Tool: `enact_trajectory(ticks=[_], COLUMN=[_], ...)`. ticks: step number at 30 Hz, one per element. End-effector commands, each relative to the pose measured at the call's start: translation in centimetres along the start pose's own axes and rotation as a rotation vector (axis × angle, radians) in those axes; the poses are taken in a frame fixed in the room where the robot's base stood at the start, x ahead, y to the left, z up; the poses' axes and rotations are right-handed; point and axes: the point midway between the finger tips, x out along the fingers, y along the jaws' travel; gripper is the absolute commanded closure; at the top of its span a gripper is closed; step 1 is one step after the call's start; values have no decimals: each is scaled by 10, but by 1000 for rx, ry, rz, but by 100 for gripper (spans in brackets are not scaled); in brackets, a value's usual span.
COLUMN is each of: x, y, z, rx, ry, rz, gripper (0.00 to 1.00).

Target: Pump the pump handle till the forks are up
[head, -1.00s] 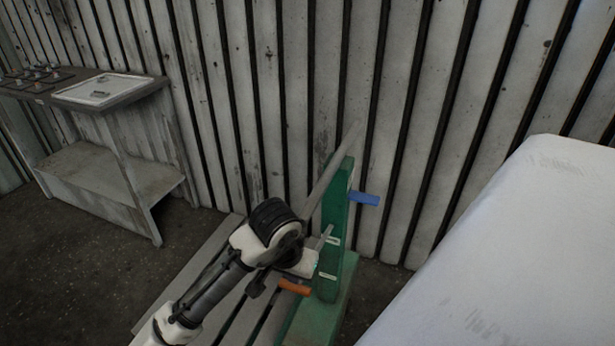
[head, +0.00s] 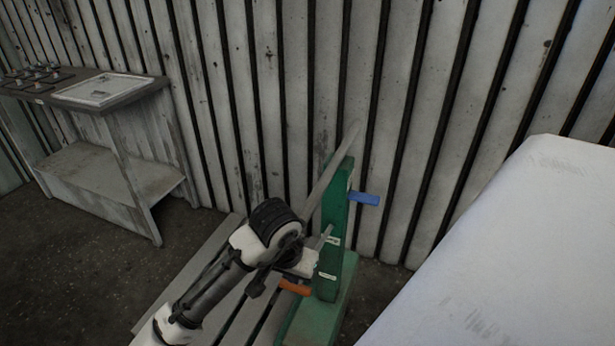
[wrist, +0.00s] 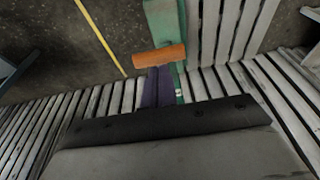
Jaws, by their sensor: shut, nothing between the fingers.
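A green upright post (head: 331,250) stands on a green base (head: 325,322) in the head view. A long grey bar (head: 335,165) slants up past its top. A blue lever (head: 364,198) juts right from the post. An orange handle (head: 295,287) sticks out low on its left; it also shows in the wrist view (wrist: 160,56). Which of these is the pump handle, I cannot tell for sure. My gripper (head: 306,263) is shut and empty, left of the post and just above the orange handle. Its fingertips are hard to make out. I cannot identify the forks.
Grey slats (head: 219,262) lie under my arm, left of the post. A large white block (head: 510,250) fills the right side. A metal bench (head: 100,155) stands at the back left. A ribbed wall (head: 270,90) closes the back. Dark floor (head: 75,260) is clear at left.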

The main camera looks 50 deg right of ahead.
Motion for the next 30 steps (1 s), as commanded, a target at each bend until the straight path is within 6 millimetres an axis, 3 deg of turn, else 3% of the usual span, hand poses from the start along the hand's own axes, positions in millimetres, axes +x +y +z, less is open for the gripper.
enact_trajectory(ticks=[10, 27, 30], x=[4, 126, 113], y=[0, 0, 0], z=[1, 32, 29], rx=[0, -1, 1], ry=[0, 0, 0], rz=[1, 2, 0], gripper=[100, 100, 100])
